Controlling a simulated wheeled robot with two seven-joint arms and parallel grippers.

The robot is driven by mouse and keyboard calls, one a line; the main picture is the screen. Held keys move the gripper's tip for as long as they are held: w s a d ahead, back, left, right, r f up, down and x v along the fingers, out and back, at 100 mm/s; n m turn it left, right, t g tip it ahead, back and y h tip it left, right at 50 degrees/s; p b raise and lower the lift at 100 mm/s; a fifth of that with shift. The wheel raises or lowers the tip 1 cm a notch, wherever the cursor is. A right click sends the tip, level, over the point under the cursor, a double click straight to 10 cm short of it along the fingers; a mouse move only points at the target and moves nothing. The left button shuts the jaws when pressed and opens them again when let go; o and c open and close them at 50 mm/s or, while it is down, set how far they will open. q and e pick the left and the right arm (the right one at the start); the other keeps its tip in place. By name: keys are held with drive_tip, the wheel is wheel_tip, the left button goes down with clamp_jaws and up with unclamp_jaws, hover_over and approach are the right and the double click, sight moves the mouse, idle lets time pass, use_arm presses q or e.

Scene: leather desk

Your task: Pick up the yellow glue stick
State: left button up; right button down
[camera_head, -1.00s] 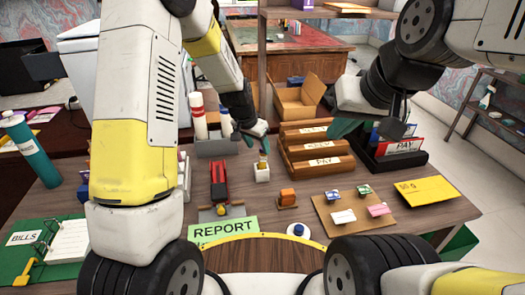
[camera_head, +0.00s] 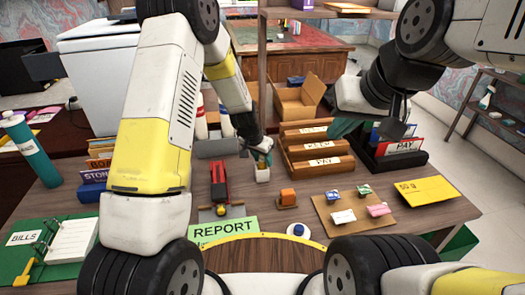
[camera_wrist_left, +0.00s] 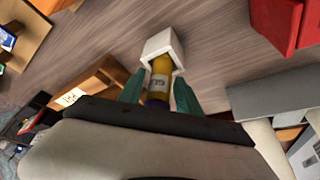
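The yellow glue stick (camera_wrist_left: 160,76) stands in a small white square holder (camera_wrist_left: 163,45) in the left wrist view. The holder also shows in the head view (camera_head: 263,177) on the desk, with the stick mostly hidden by my gripper there. My left gripper (camera_wrist_left: 158,92) is open, its green fingers on either side of the stick. A gap shows beside each fingertip. My right gripper (camera_head: 343,128) hangs above the brown file trays at the right; its finger opening is unclear.
Brown file trays (camera_head: 318,166) stand close to the right of the holder. A red stapler-like object (camera_head: 218,183) lies to its left, and a grey bin (camera_head: 216,148) with bottles stands behind. An orange block (camera_head: 287,198) sits in front.

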use_arm(q)
clamp_jaws()
drive_tip(key=shift+r, duration=0.1)
wheel_tip(320, 180, up, 10)
drive_tip(key=shift+f, duration=0.1)
